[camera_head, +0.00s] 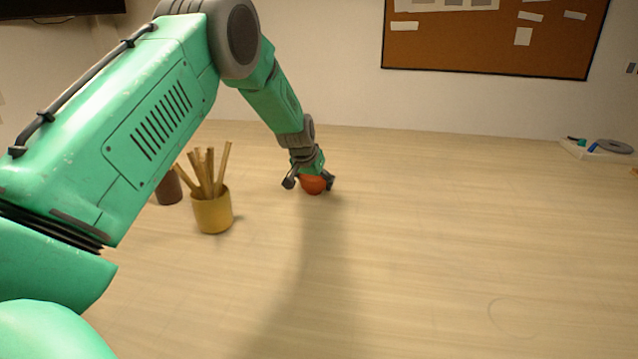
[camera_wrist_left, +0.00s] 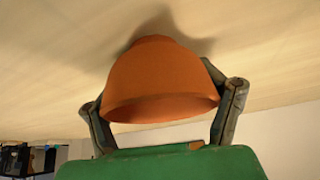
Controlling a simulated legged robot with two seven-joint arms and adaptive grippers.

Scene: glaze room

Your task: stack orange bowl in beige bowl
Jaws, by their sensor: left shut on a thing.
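The orange bowl (camera_head: 314,186) is at the far middle of the table, under my left gripper (camera_head: 310,182). In the left wrist view the orange bowl (camera_wrist_left: 160,82) sits between the two fingers, its rim facing the palm and its base toward the table. The gripper is shut on it. The base is close to the tabletop; I cannot tell whether it touches. I cannot make out a beige bowl in either view. My right gripper is not in view.
A yellow cup (camera_head: 212,213) holding several wooden sticks stands left of the gripper, with a brown cup (camera_head: 168,189) behind it. A white tray (camera_head: 596,151) with small items lies at the far right. The table's middle and right (camera_head: 450,230) are clear, with a faint ring mark.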

